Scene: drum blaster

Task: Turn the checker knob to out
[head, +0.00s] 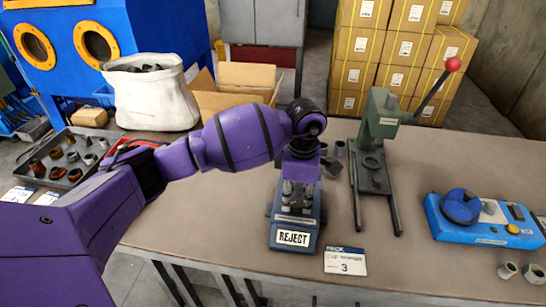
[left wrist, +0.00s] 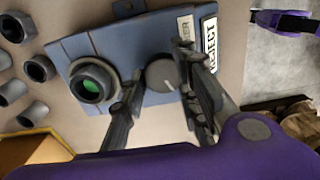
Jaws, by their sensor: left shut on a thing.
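The checker (head: 283,234) is a blue-grey box with a white REJECT plate (head: 293,239), standing on the table below my left arm. In the left wrist view the checker (left wrist: 140,35) carries a round grey knob (left wrist: 163,75) with a pale pointer mark. A pipe fitting with a green glow inside (left wrist: 92,83) sits beside the knob. My left gripper (head: 297,192) points down over the checker. In the left wrist view its fingers (left wrist: 161,78) are on both sides of the knob, shut on it. In the head view the gripper hides the knob. My right gripper is not in view.
A green press (head: 378,125) with a red-balled lever stands just right of the checker. A blue device (head: 485,218) is farther right. A grey tray of fittings (head: 40,172), a white bin (head: 152,95) and an open cardboard box (head: 240,85) lie left and behind. Loose fittings (head: 508,270) lie at front right.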

